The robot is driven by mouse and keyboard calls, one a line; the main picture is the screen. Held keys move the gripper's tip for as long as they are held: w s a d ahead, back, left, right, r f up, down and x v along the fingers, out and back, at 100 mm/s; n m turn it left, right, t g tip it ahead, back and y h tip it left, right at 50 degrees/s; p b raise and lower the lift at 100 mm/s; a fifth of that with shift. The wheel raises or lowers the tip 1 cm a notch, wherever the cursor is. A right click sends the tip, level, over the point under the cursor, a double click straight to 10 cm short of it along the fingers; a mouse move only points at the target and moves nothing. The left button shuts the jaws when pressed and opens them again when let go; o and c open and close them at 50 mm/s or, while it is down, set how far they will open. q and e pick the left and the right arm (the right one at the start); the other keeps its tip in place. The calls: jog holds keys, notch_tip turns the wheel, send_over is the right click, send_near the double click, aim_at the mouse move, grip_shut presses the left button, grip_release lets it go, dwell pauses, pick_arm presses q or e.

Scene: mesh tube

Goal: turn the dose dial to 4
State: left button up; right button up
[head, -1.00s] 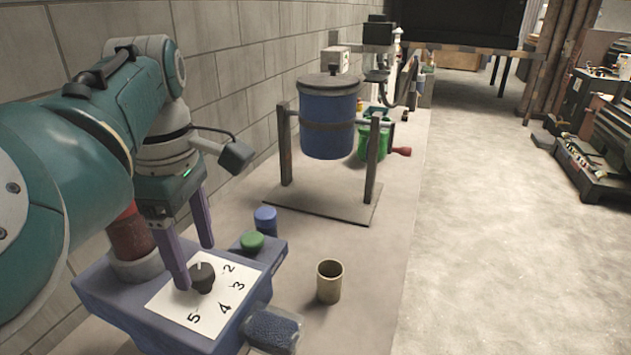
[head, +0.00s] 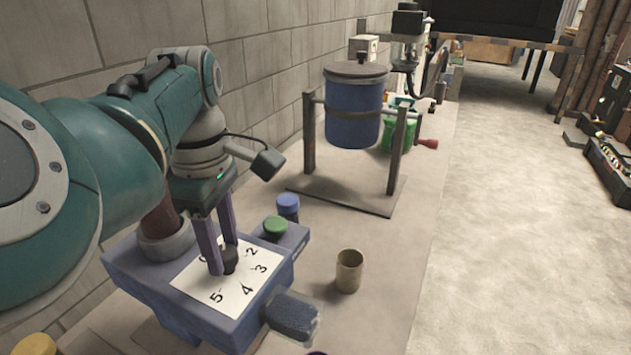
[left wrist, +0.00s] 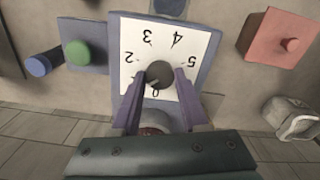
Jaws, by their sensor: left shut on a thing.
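The dose dial is a dark round knob (head: 231,261) on a white plate (head: 258,290) printed with black numbers. It also shows in the left wrist view as a dark knob (left wrist: 160,72), with 2, 3, 4 and 5 around it and a 0 near the gripper. My left gripper (head: 223,259) reaches down from above with its purple fingers shut on the knob, one on each side. Which number the knob's mark points at is not clear. The fingers cover part of the plate. My right gripper is not in view.
A blue drum (head: 353,105) hangs in a frame behind.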

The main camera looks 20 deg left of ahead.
pick_arm(q)
grip_shut()
